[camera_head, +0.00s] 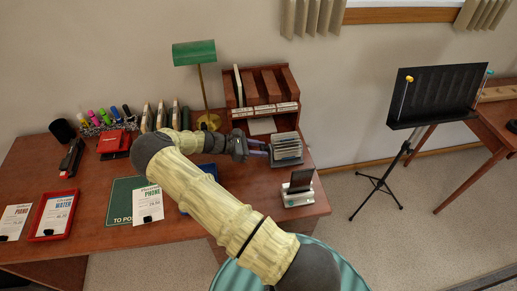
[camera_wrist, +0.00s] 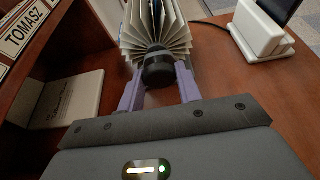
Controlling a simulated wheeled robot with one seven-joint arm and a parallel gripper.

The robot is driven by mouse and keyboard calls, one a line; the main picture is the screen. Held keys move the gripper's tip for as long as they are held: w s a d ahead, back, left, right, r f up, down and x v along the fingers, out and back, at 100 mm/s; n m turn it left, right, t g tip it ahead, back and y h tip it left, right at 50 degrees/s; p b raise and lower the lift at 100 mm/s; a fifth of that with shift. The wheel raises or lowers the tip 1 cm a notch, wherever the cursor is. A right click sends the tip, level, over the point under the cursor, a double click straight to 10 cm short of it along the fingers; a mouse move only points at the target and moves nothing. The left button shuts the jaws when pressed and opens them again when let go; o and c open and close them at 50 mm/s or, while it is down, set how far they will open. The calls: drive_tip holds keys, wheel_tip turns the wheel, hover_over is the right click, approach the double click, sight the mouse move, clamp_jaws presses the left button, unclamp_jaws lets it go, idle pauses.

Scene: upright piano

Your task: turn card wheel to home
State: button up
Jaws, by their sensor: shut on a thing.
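The card wheel (camera_head: 286,148) stands on the right part of the wooden desk, in front of the wooden sorter. In the wrist view its fanned cream cards (camera_wrist: 153,30) spread around a dark round knob (camera_wrist: 158,70) that faces me. My gripper (camera_head: 262,149) reaches it from the left, and in the wrist view its two purple fingers (camera_wrist: 158,88) sit one on each side of the knob, shut on it. The far side of the wheel and any marking on it are hidden.
The wooden sorter (camera_head: 262,88) stands close behind the wheel. A phone on a white dock (camera_head: 299,189) stands just in front; the dock shows at upper right in the wrist view (camera_wrist: 262,35). A green lamp (camera_head: 194,54) and red tray (camera_head: 53,215) stand further left.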

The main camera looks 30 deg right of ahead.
drive_tip(key=o, duration=0.9)
drive_tip(key=shift+o, duration=0.2)
drive_tip(key=shift+w+a, duration=0.1)
drive_tip(key=b+v, duration=0.2)
drive_tip(key=v, duration=1.5)
drive_tip(key=shift+b, duration=0.3)
drive_tip(key=shift+a+r, duration=0.1)
drive_tip(key=shift+r, duration=0.05)
